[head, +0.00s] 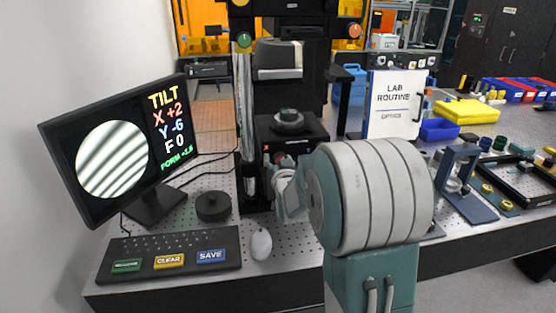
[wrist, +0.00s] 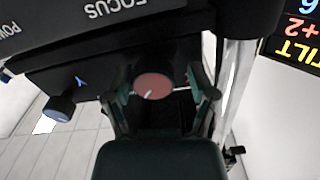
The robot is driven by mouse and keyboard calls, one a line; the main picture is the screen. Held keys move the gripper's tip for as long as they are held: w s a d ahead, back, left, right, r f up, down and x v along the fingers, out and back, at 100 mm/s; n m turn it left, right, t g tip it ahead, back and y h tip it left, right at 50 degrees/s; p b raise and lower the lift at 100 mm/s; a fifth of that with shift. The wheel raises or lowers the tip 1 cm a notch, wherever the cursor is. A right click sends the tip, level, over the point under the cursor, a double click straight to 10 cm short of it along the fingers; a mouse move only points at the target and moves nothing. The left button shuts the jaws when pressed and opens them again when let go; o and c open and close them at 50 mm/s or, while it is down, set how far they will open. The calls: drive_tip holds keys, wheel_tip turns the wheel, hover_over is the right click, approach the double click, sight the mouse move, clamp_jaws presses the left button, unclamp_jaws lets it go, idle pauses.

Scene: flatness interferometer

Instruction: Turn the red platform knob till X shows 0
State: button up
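The red platform knob (wrist: 153,86) shows in the wrist view as a round red face with a pale pointer mark. My gripper (wrist: 160,100) has one finger on each side of it, with visible gaps, so it looks open around the knob; contact is not clear. In the head view my gripper (head: 288,182) is at the front of the black platform (head: 290,140), partly hidden by my arm. The monitor (head: 120,150) reads TILT, X +2, Y -6, F 0, beside a round field of slanted dark and light stripes.
A blue knob (wrist: 61,107) marked Y is left of the red knob in the wrist view. A keyboard (head: 170,255), a mouse (head: 261,244) and a black round puck (head: 213,206) lie on the bench. A metal post (wrist: 236,80) stands close to my gripper.

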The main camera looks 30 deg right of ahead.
drive_tip(key=shift+d, duration=0.15)
drive_tip(key=c, duration=0.5)
drive_tip(key=shift+s+d, duration=0.1)
drive_tip(key=shift+d, duration=0.05)
drive_tip(key=shift+c, duration=0.5)
drive_tip(key=n, duration=0.4)
drive_tip(key=shift+r+n, duration=0.2)
drive_tip(key=shift+n, duration=0.2)
drive_tip(key=o, duration=1.2)
drive_tip(key=shift+w+f, duration=0.15)
drive_tip(key=shift+w, duration=0.05)
drive_tip(key=shift+c, duration=0.2)
drive_tip(key=shift+s, duration=0.1)
